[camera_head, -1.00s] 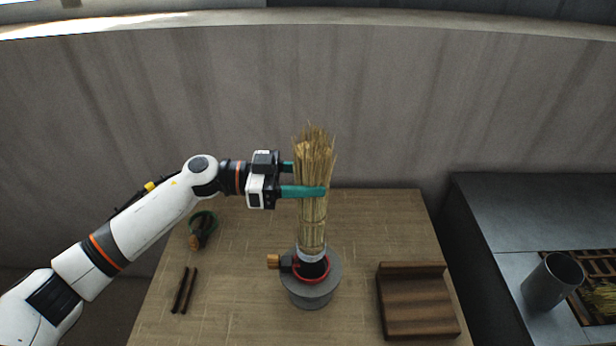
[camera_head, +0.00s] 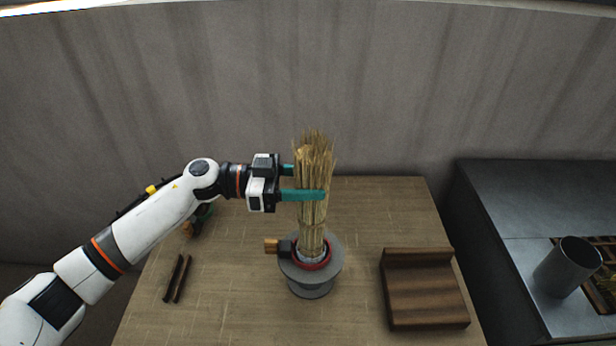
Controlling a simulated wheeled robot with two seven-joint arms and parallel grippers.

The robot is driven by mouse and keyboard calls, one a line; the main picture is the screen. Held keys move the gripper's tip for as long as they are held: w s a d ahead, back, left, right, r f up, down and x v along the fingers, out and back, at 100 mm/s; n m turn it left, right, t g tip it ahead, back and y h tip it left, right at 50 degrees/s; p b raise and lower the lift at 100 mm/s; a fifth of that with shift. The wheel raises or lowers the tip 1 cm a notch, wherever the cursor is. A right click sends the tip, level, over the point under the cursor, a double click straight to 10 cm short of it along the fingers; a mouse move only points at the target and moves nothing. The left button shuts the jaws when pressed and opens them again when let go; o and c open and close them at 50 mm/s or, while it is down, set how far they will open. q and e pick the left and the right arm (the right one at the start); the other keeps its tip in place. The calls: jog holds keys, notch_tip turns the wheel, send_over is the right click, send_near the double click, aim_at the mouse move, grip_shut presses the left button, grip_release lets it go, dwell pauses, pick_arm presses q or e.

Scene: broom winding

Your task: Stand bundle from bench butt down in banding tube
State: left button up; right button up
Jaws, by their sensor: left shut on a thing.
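The straw bundle (camera_head: 314,215) stands upright near the middle of the wooden bench, its bushy end up. Its lower end sits inside the red ring (camera_head: 318,264) on top of a round grey stand (camera_head: 311,286), which looks like the banding tube. The butt itself is hidden in there, with a pale band just showing at the ring. My left gripper (camera_head: 306,183) reaches in from the left, its teal fingers shut around the bundle's upper half. My right gripper is not in view.
A wooden-handled clamp (camera_head: 272,245) sticks out left of the ring. Two dark sticks (camera_head: 177,279) lie left on the bench (camera_head: 230,300). A ridged wooden block (camera_head: 423,290) lies right. A grey metal cup (camera_head: 567,266) stands on the dark side counter (camera_head: 510,215).

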aim_at(307, 209)
pick_arm(q)
jog(key=shift+f+b, duration=1.35)
jog(key=shift+f, duration=2)
jog(key=o, duration=1.1)
jog(key=shift+c, duration=0.2)
jog(key=a+b, duration=0.2)
jog(key=a, duration=1)
